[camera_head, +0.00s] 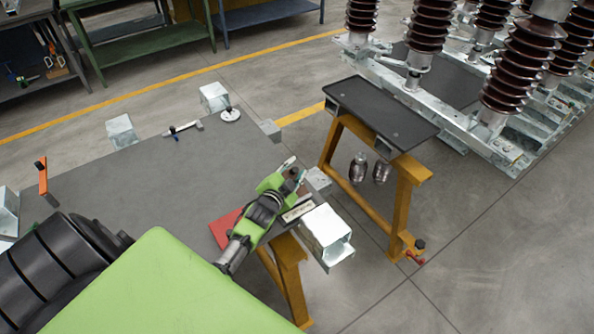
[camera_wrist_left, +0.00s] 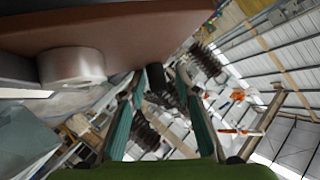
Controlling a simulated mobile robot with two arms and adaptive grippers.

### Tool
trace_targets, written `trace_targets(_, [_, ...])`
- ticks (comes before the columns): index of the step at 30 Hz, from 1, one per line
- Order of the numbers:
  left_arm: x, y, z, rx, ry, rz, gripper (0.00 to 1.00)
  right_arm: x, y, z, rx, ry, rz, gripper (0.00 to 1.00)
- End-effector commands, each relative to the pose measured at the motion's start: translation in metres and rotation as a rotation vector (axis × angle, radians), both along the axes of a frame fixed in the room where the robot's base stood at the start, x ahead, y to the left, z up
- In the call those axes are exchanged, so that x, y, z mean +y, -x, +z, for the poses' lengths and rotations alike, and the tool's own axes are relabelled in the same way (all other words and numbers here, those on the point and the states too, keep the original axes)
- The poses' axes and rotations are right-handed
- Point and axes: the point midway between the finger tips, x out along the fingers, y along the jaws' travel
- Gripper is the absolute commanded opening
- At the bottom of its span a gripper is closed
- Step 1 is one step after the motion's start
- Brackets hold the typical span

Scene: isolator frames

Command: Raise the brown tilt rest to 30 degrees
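The brown tilt rest (camera_wrist_left: 110,32) fills the upper left of the left wrist view as a broad brown slab, seen close and from a low angle. A pale round cylinder (camera_wrist_left: 72,66) shows below it. A short dark knob (camera_wrist_left: 155,76) stands by its right end. In the head view the rest is mostly hidden by my left gripper (camera_head: 293,170), at the table's right end. In the left wrist view the gripper's two teal fingers (camera_wrist_left: 160,84) are apart, with the knob between their tips; contact cannot be told. The rest's angle cannot be read. My right gripper is not in view.
A pale scale plate (camera_head: 297,211) and a red sheet (camera_head: 226,228) lie by the gripper on the grey table (camera_head: 150,180). A metal block (camera_head: 326,232) sits at the table corner. A dark-topped orange stand (camera_head: 380,112) is beyond, with floor between.

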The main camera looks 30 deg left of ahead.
Motion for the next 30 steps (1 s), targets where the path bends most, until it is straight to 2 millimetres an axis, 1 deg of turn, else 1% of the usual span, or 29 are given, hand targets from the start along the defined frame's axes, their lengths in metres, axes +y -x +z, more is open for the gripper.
trace_targets(8, [-0.002,0.0,-0.001,0.0,0.005,-0.002,0.31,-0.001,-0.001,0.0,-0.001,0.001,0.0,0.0])
trace_targets(13, [-0.004,0.008,0.002,0.0,0.005,-0.002,0.31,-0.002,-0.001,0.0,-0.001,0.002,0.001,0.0])
trace_targets(17, [-0.008,0.026,0.006,0.002,0.005,-0.002,0.31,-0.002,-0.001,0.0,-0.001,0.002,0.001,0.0])
trace_targets(24, [-0.018,0.072,0.02,0.003,0.005,-0.002,0.31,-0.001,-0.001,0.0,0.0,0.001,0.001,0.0])
trace_targets(30, [-0.023,0.101,0.029,0.003,0.005,0.0,0.31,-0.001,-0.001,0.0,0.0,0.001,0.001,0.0])
